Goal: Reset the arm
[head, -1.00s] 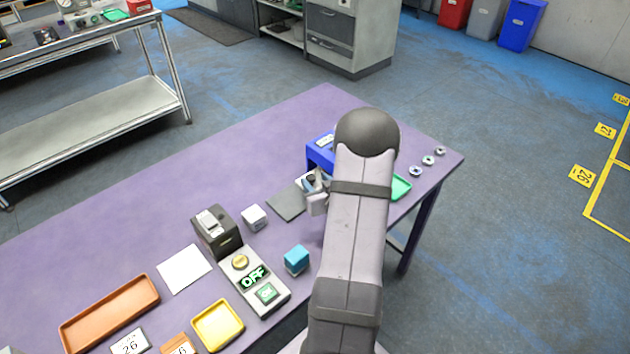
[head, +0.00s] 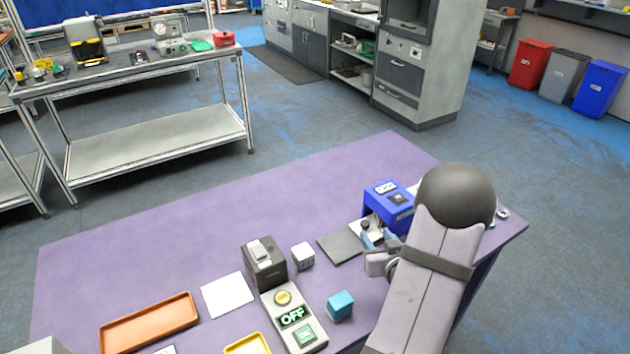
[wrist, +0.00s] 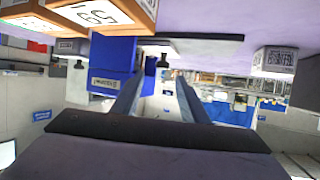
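My gripper (head: 374,240) hangs over the purple table, just in front of the blue device (head: 389,205) and right of the dark mat (head: 341,247). In the wrist view the two fingers of my gripper (wrist: 160,92) stand apart with nothing held between them. The wrist picture is upside down, with the table at the top. The blue device (wrist: 115,60) is at left there, and a small dark knob (wrist: 163,61) shows beyond the fingertips. My arm hides the table's right part.
A white sheet (head: 227,294) and an orange tray (head: 149,322) lie further left. The table's back left is clear.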

